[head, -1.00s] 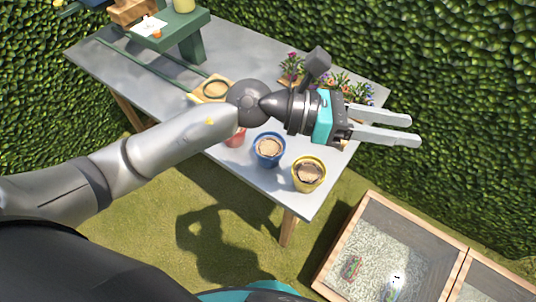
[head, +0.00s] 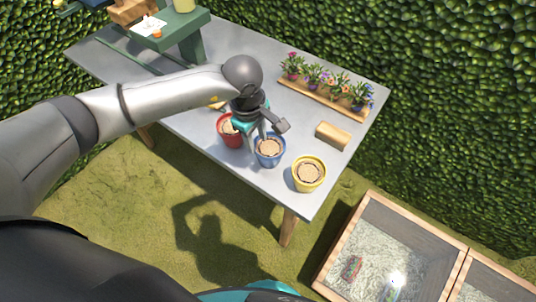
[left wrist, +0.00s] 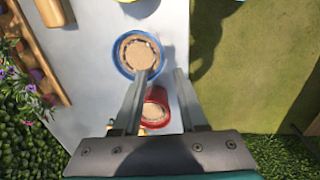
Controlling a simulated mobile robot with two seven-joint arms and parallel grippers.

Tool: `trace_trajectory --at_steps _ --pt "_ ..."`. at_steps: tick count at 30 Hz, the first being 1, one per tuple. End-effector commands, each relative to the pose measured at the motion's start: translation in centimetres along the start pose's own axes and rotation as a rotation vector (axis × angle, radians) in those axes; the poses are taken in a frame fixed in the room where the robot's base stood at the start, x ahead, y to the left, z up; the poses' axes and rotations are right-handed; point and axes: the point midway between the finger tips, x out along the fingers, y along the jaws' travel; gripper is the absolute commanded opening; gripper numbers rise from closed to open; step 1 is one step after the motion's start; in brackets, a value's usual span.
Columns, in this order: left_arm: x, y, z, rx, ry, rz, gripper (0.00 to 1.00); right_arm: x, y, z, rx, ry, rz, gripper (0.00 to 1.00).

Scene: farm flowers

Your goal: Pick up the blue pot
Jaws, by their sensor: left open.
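The blue pot (head: 270,150) stands on the grey table between the red pot (head: 230,130) and the yellow pot (head: 309,174). Its top shows a tan fill. My left gripper (head: 263,136) points down just behind and above the blue pot's rim, partly covering the red pot. In the left wrist view, the blue pot (left wrist: 139,56) lies beyond the fingertips, toward the left finger, and the red pot (left wrist: 155,108) shows between the fingers. The left gripper (left wrist: 165,72) is open and holds nothing. I cannot tell whether a finger touches the rim. My right gripper is not in view.
A wooden tray of flowers (head: 325,97) lies along the table's far edge. A wooden block (head: 333,135) sits right of the pots. A green stand (head: 182,32) is at the back left. The grey table (head: 300,125) has clear space between pots and flowers.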

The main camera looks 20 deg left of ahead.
Motion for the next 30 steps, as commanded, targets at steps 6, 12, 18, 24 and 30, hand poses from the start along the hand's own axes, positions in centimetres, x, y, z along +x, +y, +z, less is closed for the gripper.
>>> trace_trajectory --at_steps 6,12,18,24,30 --pt "3.5 -0.1 0.2 0.0 -0.003 -0.001 0.42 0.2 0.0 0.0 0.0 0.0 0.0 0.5" --pt "4.6 -0.1 0.2 0.0 -0.003 -0.001 0.42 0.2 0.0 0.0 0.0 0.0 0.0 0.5" --pt "7.5 -1.0 0.9 -0.001 -0.005 -0.004 0.42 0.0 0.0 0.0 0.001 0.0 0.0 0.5" --pt "9.3 -0.8 0.8 0.0 -0.004 0.0 0.42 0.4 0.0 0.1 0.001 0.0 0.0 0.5" --pt "9.5 -0.8 0.8 0.0 -0.004 0.002 0.42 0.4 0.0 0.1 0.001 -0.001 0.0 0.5"
